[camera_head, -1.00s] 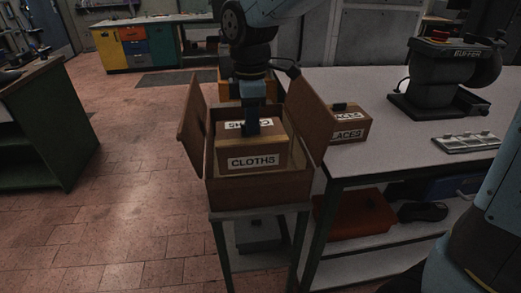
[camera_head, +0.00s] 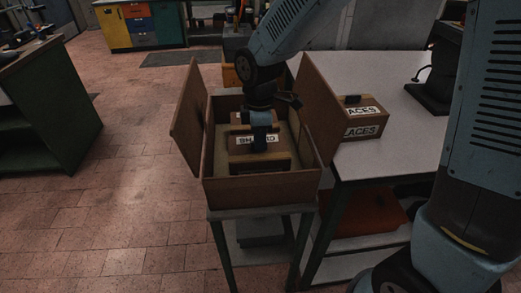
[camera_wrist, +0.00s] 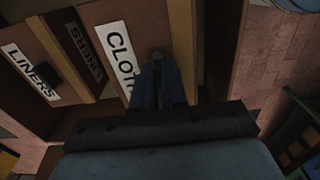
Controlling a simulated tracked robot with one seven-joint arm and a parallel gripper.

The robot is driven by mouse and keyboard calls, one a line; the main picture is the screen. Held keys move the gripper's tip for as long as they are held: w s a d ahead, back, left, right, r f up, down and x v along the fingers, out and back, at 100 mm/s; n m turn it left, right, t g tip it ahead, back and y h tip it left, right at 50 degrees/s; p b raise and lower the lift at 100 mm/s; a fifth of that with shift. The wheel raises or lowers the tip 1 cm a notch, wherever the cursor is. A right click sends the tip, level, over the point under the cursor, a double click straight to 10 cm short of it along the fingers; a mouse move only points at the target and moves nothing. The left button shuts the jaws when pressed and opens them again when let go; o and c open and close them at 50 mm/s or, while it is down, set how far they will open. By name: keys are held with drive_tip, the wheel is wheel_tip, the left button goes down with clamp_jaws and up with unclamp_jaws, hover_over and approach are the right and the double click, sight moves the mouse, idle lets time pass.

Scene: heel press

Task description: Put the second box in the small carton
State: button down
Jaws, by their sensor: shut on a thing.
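The small carton (camera_head: 262,190) stands open on a stand, its left flap (camera_head: 188,120) and right flap (camera_head: 316,105) raised. A brown box labelled CLOTHS (camera_head: 266,165) is inside it, its front face mostly hidden by the carton's front wall. My gripper (camera_head: 262,146) is shut on the handle on top of this box. I cannot tell whether the box touches the carton floor. In the wrist view the CLOTHS label (camera_wrist: 120,55) lies beside my fingers. A box labelled LINERS (camera_wrist: 30,75) shows to the left there. A box labelled LACES (camera_head: 362,120) is on the table.
The white-topped table (camera_head: 390,150) stands right of the carton, close to its right flap. An orange bin (camera_head: 368,215) sits on its lower shelf. A green bench (camera_head: 40,120) is at far left. The tiled floor between is clear.

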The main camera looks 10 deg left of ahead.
drive_tip(key=shift+f, duration=2.1)
drive_tip(key=c, duration=1.2)
unclamp_jaws()
drive_tip(key=shift+o, duration=0.2)
drive_tip(key=shift+r, duration=0.15)
wheel_tip(320, 180, up, 12)
drive_tip(key=shift+r, duration=0.1)
